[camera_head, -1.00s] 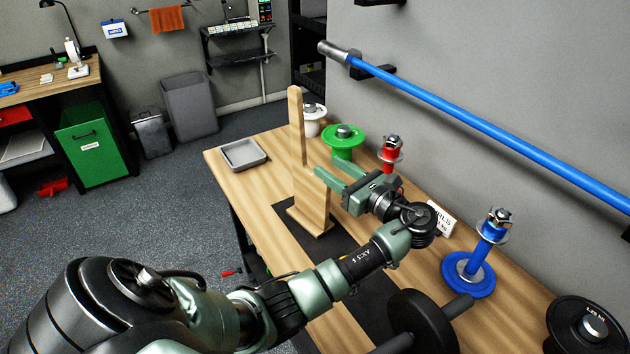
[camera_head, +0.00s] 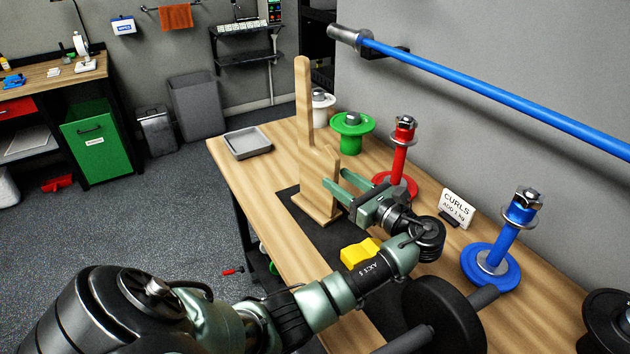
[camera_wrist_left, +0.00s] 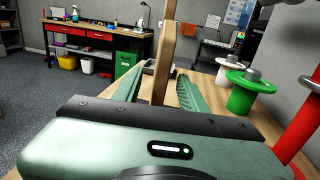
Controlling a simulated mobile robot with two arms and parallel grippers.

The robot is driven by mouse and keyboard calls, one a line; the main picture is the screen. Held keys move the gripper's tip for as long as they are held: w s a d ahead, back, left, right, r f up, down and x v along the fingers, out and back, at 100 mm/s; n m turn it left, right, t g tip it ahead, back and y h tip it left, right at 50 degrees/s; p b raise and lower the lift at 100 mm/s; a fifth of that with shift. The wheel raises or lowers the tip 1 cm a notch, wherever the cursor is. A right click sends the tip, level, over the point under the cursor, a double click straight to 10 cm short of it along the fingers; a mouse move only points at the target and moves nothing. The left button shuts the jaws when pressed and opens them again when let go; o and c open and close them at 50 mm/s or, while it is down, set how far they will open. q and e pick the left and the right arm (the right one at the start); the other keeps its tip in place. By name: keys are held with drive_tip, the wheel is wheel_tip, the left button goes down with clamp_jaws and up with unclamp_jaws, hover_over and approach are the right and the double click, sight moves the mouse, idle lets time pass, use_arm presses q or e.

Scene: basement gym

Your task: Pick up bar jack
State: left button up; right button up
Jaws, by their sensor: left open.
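The bar jack appears to be the wooden stand, with a tall post (camera_head: 304,100), a shorter prong and a flat base on the table's dark mat. It stands upright. My left gripper (camera_head: 335,178) is open beside the stand's lower part, fingers pointing at it. In the left wrist view the wooden post (camera_wrist_left: 166,50) rises between the open fingers of my left gripper (camera_wrist_left: 161,73). Whether the fingers touch the wood cannot be told. The lower stand is hidden in that view. My right gripper is not in view.
Red (camera_head: 400,160), green (camera_head: 352,134) and blue (camera_head: 492,264) weight-plate posts line the wall side. A CURLS sign (camera_head: 457,208), yellow block (camera_head: 358,252) and black dumbbell (camera_head: 440,318) are near my arm. A grey tray (camera_head: 247,143) is left. A blue barbell (camera_head: 480,90) is on the wall.

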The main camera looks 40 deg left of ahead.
sight(320, 164)
use_arm(q)
drive_tip(key=shift+w+a+r+p, duration=0.1)
drive_tip(key=shift+w+a+p, duration=0.2)
drive_tip(key=shift+a, duration=1)
drive_tip(key=shift+w+a+r+p, duration=0.1)
drive_tip(key=shift+a+p, duration=0.35)
drive_tip(key=shift+a, duration=0.9)
drive_tip(key=shift+w+a+r+p, duration=0.15)
drive_tip(key=shift+a+p, duration=0.2)
drive_tip(key=shift+a, duration=0.95)
drive_tip(key=shift+d+f, duration=0.1)
clamp_jaws()
